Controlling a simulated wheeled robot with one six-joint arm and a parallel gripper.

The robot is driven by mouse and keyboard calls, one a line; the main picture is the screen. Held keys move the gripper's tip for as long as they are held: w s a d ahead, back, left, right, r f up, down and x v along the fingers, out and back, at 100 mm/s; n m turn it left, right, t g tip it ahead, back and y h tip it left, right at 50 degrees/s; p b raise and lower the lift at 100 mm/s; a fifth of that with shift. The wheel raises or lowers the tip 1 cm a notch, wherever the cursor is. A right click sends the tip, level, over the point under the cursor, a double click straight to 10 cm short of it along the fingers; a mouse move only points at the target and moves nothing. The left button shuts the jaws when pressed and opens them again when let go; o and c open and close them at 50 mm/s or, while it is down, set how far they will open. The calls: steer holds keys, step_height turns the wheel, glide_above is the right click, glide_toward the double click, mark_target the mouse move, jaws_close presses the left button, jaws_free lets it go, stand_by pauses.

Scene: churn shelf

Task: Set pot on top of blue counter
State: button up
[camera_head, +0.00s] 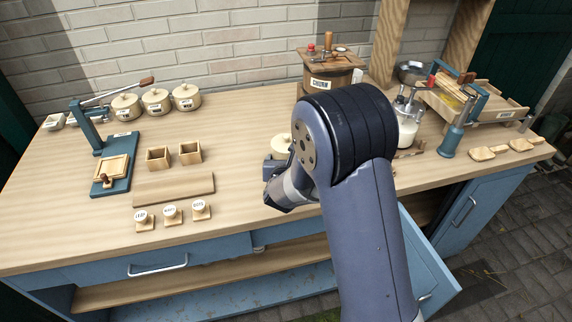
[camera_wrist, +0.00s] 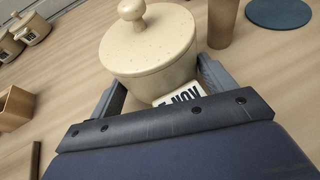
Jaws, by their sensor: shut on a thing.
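A cream lidded pot (camera_wrist: 150,50) with a round knob sits upright between the fingers of my gripper (camera_wrist: 163,88) in the wrist view. The gripper is shut on it, and a white label with black letters is partly hidden by the gripper. In the head view the pot (camera_head: 281,144) shows just past my gripper (camera_head: 275,172), over the middle of the blue counter (camera_head: 75,228) with its wooden top. My arm hides part of the pot there. I cannot tell whether its base touches the wood.
Three similar lidded pots (camera_head: 156,101) stand at the back left. Two small wooden boxes (camera_head: 174,156), a board (camera_head: 173,189) and three labelled round stamps (camera_head: 171,214) lie left of my gripper. A wooden churn (camera_head: 330,72) stands behind. A blue door (camera_head: 425,262) hangs open below.

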steer(key=shift+f, duration=0.75)
steer(key=shift+f, duration=0.2)
steer(key=o, duration=1)
steer(key=shift+c, duration=0.2)
steer(key=shift+r, duration=0.1)
steer(key=shift+s+r, duration=0.15)
steer(key=shift+s, duration=0.05)
steer(key=b+v, duration=0.1)
steer(key=v, duration=1)
steer(key=shift+s, duration=0.3)
